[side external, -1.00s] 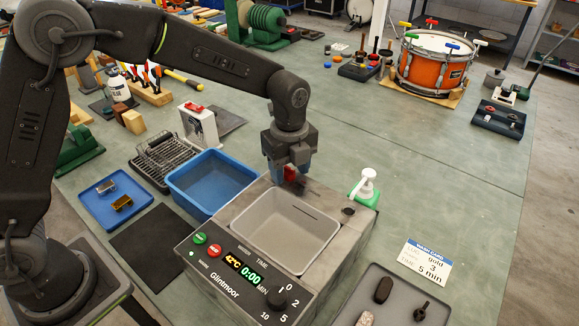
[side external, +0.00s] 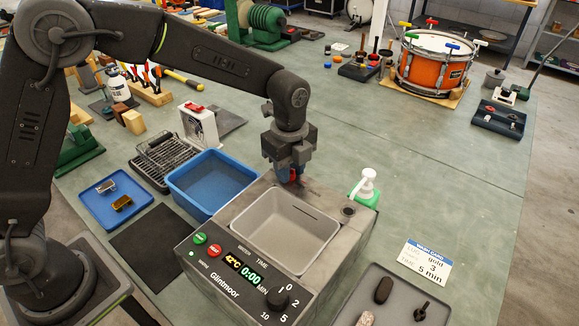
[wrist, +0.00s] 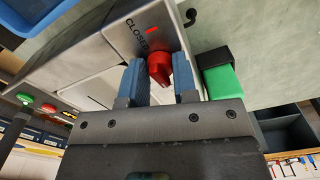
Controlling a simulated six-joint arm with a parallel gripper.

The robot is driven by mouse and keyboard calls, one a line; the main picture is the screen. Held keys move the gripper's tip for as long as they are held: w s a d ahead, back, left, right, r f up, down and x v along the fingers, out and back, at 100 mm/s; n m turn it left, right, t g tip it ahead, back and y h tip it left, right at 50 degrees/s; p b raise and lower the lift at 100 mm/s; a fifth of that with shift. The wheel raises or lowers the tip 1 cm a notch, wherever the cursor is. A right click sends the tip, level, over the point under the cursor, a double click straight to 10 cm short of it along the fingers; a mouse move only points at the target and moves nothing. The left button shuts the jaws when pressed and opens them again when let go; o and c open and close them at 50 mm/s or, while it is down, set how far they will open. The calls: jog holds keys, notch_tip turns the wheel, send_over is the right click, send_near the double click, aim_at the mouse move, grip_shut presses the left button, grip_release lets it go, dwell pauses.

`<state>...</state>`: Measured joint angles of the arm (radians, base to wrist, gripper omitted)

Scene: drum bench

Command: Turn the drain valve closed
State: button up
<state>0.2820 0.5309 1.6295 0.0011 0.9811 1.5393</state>
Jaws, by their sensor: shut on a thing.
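The drain valve is a red handle (wrist: 160,68) on the top of the grey washer unit (side external: 208,262), at its back edge. In the wrist view it sits between my gripper's two blue fingers (wrist: 160,82), which are shut on it. The word CLOSED and a short red mark (wrist: 152,30) are printed just beyond the handle. The handle's exact angle to the mark is hard to tell. In the side view my gripper (side external: 291,174) points down over the back of the washer and hides most of the handle.
The washer's open grey basin (side external: 285,232) lies in front of my gripper. A blue tub (side external: 211,182) stands to its left, and a green bottle with a white pump (side external: 365,186) to its right. A grey tray (side external: 395,309) is at front right.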

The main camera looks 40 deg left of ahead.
jog(key=n, duration=1.1)
jog(key=shift+n, duration=2.2)
jog(key=o, duration=0.9)
jog(key=shift+o, duration=0.2)
